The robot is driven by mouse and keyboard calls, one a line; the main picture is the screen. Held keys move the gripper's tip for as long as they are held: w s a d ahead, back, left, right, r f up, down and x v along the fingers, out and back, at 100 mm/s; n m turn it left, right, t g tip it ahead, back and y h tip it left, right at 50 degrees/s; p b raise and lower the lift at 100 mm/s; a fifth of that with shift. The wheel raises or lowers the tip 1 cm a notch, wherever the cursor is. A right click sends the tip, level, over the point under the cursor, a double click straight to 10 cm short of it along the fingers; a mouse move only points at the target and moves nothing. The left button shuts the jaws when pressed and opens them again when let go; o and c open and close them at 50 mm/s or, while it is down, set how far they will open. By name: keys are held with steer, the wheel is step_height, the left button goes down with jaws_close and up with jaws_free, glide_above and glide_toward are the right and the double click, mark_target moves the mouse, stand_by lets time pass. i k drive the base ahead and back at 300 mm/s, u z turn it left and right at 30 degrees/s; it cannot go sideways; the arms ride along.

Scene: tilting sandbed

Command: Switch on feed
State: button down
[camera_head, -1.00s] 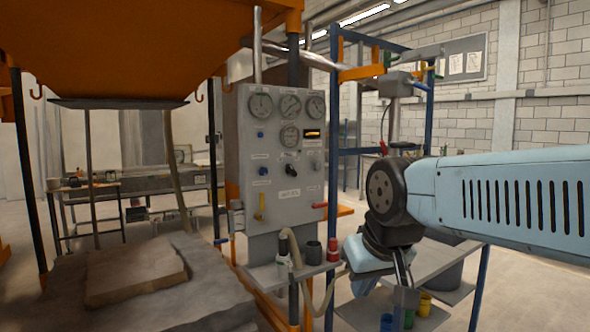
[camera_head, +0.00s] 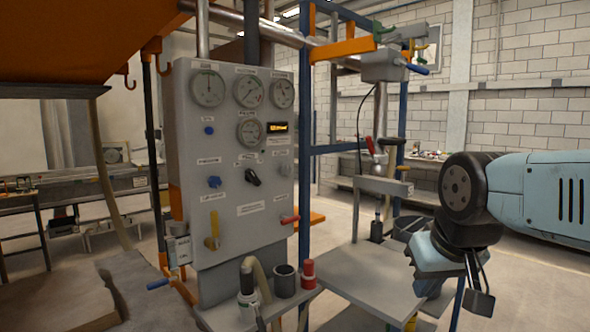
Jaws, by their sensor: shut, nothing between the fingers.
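The grey control panel (camera_head: 235,222) stands left of centre, facing me. It carries several round gauges and a small lit amber display (camera_head: 278,128). The labels are too small to read, so I cannot tell which control is the feed. My gripper (camera_head: 478,297) is shut and empty at the lower right, pointing down, well apart from the panel.
A shelf (camera_head: 225,319) below the panel holds a bottle with a hose, a dark cup (camera_head: 285,281) and a red container (camera_head: 308,274). A blue frame post (camera_head: 305,160) and a grey bench (camera_head: 370,285) stand between panel and gripper. An orange hopper (camera_head: 70,40) overhangs the left.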

mark_target(251, 176)
steer(key=u, duration=0.1)
steer(key=i, duration=1)
steer(key=u, duration=0.65)
